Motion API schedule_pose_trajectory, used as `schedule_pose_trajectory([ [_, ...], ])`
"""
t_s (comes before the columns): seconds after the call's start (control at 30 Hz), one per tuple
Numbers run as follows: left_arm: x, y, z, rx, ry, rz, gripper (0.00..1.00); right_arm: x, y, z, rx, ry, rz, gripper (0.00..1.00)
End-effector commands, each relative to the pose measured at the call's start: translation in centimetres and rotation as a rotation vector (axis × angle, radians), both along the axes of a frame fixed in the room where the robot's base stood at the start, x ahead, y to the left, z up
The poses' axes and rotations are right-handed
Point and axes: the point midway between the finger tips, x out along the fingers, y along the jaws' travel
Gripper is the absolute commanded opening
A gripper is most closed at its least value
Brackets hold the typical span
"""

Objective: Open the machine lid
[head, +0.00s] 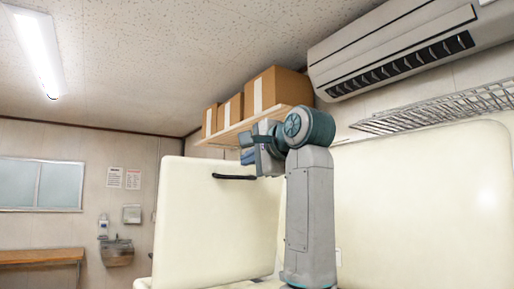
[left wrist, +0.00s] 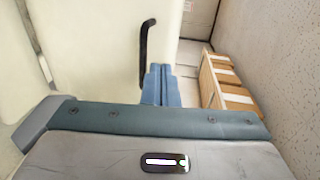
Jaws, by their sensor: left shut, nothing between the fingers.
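The cream machine lid (head: 205,215) stands upright in the middle of the head view, its broad face towards me. A black bar handle (head: 234,177) is fixed near its upper edge. The handle (left wrist: 145,52) and lid (left wrist: 90,45) also show in the left wrist view. My left gripper (head: 247,148) is raised at the lid's top edge, above and near the handle. In the left wrist view its blue fingers (left wrist: 162,86) are together and empty, just beside the handle's lower end. I cannot tell whether they touch the lid. My right gripper is out of view.
Several cardboard boxes (head: 272,88) stand on a wall shelf (head: 235,128) behind the gripper. A wire rack (head: 440,107) and an air conditioner (head: 400,50) are on the right wall. A large cream panel (head: 430,205) fills the right side. Open room lies at left.

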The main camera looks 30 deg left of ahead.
Motion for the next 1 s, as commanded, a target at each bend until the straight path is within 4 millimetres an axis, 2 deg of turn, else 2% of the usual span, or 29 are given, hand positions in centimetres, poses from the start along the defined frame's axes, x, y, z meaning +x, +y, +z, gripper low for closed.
schedule_pose_trajectory([
  [0.03, 0.4, 1.2, 0.3, 0.001, 0.001, 0.004, 0.00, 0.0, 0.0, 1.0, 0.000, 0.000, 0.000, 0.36],
  [0.2, 1.7, 4.4, -0.3, 0.001, 0.002, 0.005, 0.00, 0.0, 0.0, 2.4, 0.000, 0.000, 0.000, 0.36],
  [0.4, 2.7, 6.8, 0.3, 0.003, 0.001, 0.002, 0.00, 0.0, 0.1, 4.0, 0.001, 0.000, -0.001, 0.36],
  [0.6, 3.1, 7.5, 0.2, 0.002, 0.000, 0.000, 0.00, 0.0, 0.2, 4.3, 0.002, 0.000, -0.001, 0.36],
  [0.9, 3.1, 7.6, 0.1, 0.002, 0.000, 0.000, 0.00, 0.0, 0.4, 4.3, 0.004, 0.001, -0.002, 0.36],
  [1.0, 3.4, 8.4, 0.4, 0.003, 0.003, 0.004, 0.00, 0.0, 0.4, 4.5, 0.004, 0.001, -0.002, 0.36],
])
